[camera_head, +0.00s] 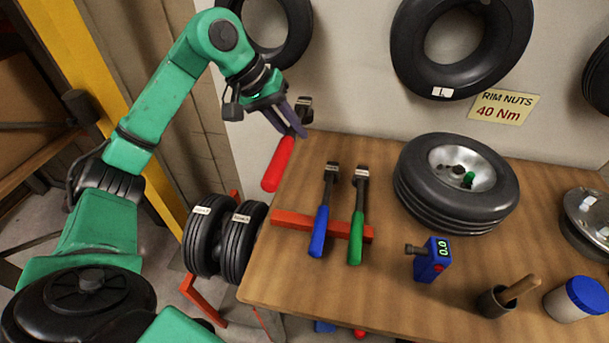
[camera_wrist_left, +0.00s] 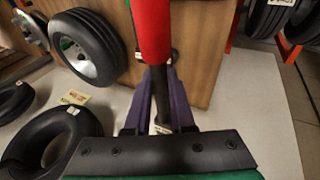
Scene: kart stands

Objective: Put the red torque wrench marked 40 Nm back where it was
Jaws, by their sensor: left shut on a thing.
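My left gripper (camera_head: 291,124), with purple fingers, is shut on the shaft of the torque wrench with the red handle (camera_head: 278,164). It holds the wrench tilted, near the table's back left corner. In the left wrist view the fingers (camera_wrist_left: 157,100) clasp the dark shaft, and the red handle (camera_wrist_left: 152,32) points away. The 40 Nm marking cannot be read on the wrench. A blue-handled wrench (camera_head: 319,231) and a green-handled wrench (camera_head: 356,236) lie across an orange-red bar (camera_head: 288,219) on the table. The bar's left end is bare. My right gripper is not in view.
Tyres hang on the wall beside a "RIM NUTS 40 Nm" sign (camera_head: 503,106). Two tyres (camera_head: 225,238) stand left of the table.

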